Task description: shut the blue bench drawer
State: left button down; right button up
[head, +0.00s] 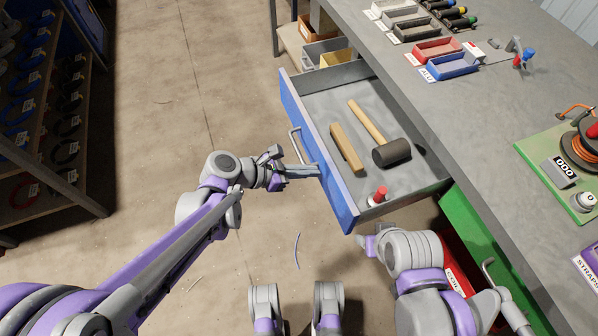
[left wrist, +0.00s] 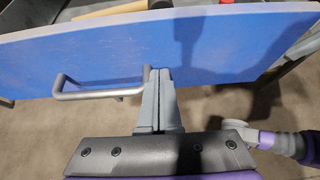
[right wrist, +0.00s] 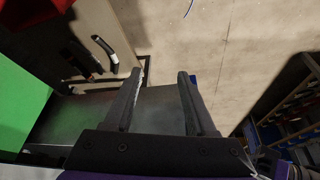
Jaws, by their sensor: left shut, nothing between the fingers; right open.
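The blue bench drawer (head: 322,152) is pulled out from under the grey workbench, with its blue front and bar handle (head: 296,145) facing left. Inside it lie a mallet (head: 380,135), a wooden block (head: 346,148) and a small red-capped item (head: 378,195). My left gripper (head: 316,171) is shut and empty, its fingertips at the blue front beside one end of the handle. In the left wrist view the drawer front (left wrist: 215,50) fills the upper part, and the fingertips are at or very near it. My right gripper (right wrist: 160,78) is open and empty, low beside the bench.
The workbench top (head: 440,95) carries red and blue trays and a cable reel on a green board (head: 560,170). A green panel (head: 480,235) stands below the bench, right of the drawer. A shelf rack (head: 70,150) is at left. The floor between is clear except for cable scraps.

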aim_at(404, 141)
dwell(0.3)
pick_arm(q)
jog(key=w+d, duration=0.2)
jog(key=d, duration=0.6)
jog(key=w+d, duration=0.3)
jog(key=d, duration=0.6)
jog(key=w+d, duration=0.3)
jog(key=d, duration=0.5)
jog(key=shift+w+d, duration=0.1)
jog(key=shift+d, duration=0.1)
jog(key=shift+d+r, duration=0.1)
jog(key=shift+d, duration=0.05)
pick_arm(e)
jog(key=shift+a+f, duration=0.15)
pick_arm(q)
jog(key=shift+d+r, duration=0.1)
jog(key=shift+a, duration=0.35)
jog(key=a, duration=0.1)
jog(key=s+a, duration=0.1)
jog(key=a, duration=0.1)
jog(key=s+a+r, duration=0.1)
jog(key=a, duration=0.1)
jog(key=shift+a, duration=0.1)
jog(key=p+v, duration=0.1)
jog(key=v, duration=0.7)
jog(key=shift+w+f, duration=0.15)
pick_arm(e)
jog(key=shift+s+a+r, duration=0.65)
jog(key=shift+s+r, duration=0.25)
jog(key=shift+r, duration=0.05)
